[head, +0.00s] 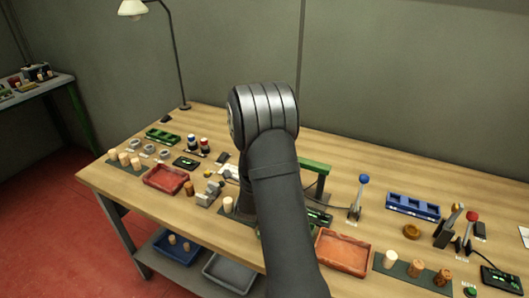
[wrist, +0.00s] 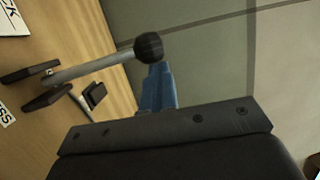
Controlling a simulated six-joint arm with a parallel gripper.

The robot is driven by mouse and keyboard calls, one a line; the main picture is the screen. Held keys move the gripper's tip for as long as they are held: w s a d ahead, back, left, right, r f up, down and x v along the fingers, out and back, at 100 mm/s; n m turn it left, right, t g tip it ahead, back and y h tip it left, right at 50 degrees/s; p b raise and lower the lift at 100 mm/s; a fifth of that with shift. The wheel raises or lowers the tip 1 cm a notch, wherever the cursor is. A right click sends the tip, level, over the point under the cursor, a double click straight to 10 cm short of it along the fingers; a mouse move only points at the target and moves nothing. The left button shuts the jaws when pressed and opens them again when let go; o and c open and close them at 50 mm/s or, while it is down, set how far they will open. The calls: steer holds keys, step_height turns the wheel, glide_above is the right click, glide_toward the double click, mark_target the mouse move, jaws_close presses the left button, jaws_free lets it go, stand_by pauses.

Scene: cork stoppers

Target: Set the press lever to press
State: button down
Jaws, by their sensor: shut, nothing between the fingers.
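A lever with a grey shaft and a round black knob (wrist: 149,47) shows in the wrist view. It rises from a dark bracket (wrist: 45,97) on the wooden bench. Cut-off labels lie on both sides of it, one ending in "CK" (wrist: 14,20) and one ending in "SS" (wrist: 4,116). My gripper (wrist: 158,70) is shut and empty, its blue fingers just below the knob in the picture; I cannot tell whether they touch. In the head view my arm hides the gripper and this lever.
On the bench (head: 340,149) stand a blue-knobbed lever (head: 363,180), a red-knobbed lever (head: 472,217), a blue rack (head: 413,206) and an orange tray (head: 342,252). A red tray (head: 166,180) and several corks lie left of my arm. A lamp (head: 180,60) stands at the back.

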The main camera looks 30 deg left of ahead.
steer(key=s+f, duration=0.2)
steer(key=s, duration=0.3)
steer(key=shift+s+a, duration=0.2)
steer(key=shift+s, duration=0.2)
steer(key=shift+d, duration=0.1)
stand_by(1.4)
steer(key=v, duration=1.7)
steer(key=shift+s+d, duration=0.1)
steer(key=shift+s, duration=0.15)
steer(key=shift+w+r, duration=0.1)
steer(key=w+a+r+g, duration=0.1)
steer(key=w+a+r, duration=0.1)
steer(key=w, duration=1.1)
steer(key=w+a+r+m+g+h, duration=0.1)
steer(key=w+a+r+g, duration=0.1)
steer(key=w, duration=1.1)
steer(key=shift+w+a+r, duration=0.15)
steer(key=shift+a, duration=0.2)
